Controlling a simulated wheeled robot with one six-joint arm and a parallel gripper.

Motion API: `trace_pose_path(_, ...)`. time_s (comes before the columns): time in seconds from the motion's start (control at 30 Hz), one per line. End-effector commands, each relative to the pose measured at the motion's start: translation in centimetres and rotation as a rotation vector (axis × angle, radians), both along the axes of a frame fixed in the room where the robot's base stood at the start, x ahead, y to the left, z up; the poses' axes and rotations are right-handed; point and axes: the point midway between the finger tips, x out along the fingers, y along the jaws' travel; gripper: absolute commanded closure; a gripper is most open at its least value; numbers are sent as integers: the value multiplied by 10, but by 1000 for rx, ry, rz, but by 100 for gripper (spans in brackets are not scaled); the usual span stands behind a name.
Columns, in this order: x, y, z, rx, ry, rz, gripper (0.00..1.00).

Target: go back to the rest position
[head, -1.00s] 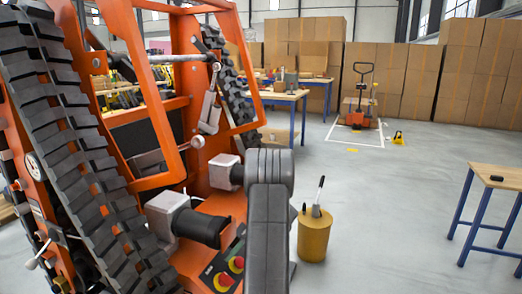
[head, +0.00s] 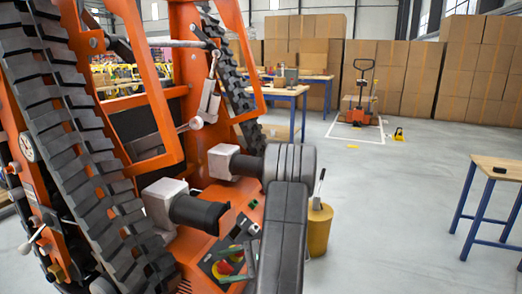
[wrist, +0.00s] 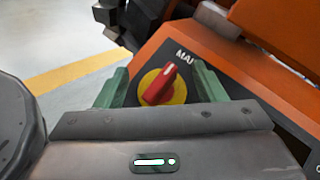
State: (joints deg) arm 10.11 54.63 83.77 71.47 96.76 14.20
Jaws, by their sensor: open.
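My gripper (wrist: 160,84) is open, with a green finger on either side of a red rotary knob (wrist: 159,84) on a yellow disc. Gaps show between the fingers and the knob in the wrist view. The knob sits on a dark panel with part of a label, "MAI", on the orange tracked carrier (head: 153,112). In the head view my gripper (head: 238,262) is over that panel, low in front of the carrier, and partly covers the red and yellow controls. My arm hides some of the carrier's right side.
A yellow bin (head: 319,230) with a handle sticking out stands right of my arm. A table with blue legs (head: 497,172) is at the right edge. A pallet truck (head: 359,104) stands at the back before stacked boxes (head: 395,75).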

Motion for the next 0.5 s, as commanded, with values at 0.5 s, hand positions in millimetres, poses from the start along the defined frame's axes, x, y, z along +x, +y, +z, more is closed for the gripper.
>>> trace_pose_path(0.5, -1, 0, -1, 142, 348, -449, 36)
